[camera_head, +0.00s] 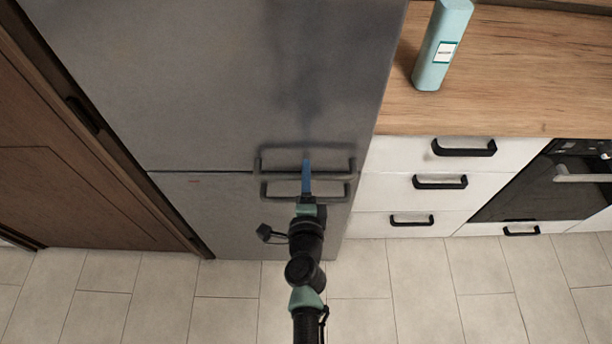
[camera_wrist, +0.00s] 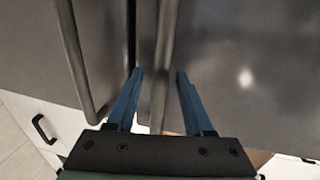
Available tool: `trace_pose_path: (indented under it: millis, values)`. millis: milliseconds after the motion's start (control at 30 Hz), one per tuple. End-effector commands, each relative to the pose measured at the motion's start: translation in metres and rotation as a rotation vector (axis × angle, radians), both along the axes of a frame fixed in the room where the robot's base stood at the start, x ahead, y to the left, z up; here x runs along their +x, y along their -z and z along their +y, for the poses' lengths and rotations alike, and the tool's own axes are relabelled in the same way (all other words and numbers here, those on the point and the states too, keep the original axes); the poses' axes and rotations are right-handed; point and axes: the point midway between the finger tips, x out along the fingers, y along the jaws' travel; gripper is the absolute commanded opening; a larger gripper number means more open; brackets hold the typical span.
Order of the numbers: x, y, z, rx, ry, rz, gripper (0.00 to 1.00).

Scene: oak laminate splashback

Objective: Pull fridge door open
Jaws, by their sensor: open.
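The grey fridge has an upper door (camera_head: 210,85) and a lower door (camera_head: 215,210), split by a thin seam; both look shut. An upper handle (camera_head: 280,177) and a lower handle (camera_head: 280,197) sit close together near the fridge's right edge. My gripper (camera_head: 306,165) reaches up to these handles. In the wrist view its two blue fingers (camera_wrist: 160,72) are apart, with the upper handle (camera_wrist: 165,40) running between them. I cannot tell whether either finger touches it. The lower handle (camera_wrist: 73,55) lies outside the fingers, to the left.
A brown wooden door (camera_head: 80,150) stands left of the fridge. To the right are white drawers (camera_head: 400,190) with black handles, a wooden counter (camera_head: 530,80) bearing a teal bottle (camera_head: 440,45), and an oven (camera_head: 560,180). The tiled floor (camera_head: 420,290) in front is clear.

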Motion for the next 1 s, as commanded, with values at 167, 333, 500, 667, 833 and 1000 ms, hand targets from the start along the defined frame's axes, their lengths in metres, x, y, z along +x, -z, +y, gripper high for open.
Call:
trace_pose_path:
  millis: [167,333,500,667,833,1000]
  values:
    - [0.0068,0.0012,0.0003,0.0,-0.001,0.0,0.52]
    - [0.0069,0.0011,0.0003,0.0,-0.001,0.0,0.52]
    - [0.0067,0.0011,0.0002,0.0,-0.001,0.0,0.32]
    - [0.0066,0.0011,0.0002,0.0,-0.001,0.0,0.03]
    - [0.0065,0.001,0.0001,0.0,-0.001,0.0,0.0]
    - [0.0065,0.001,0.0001,0.0,-0.001,0.0,0.0]
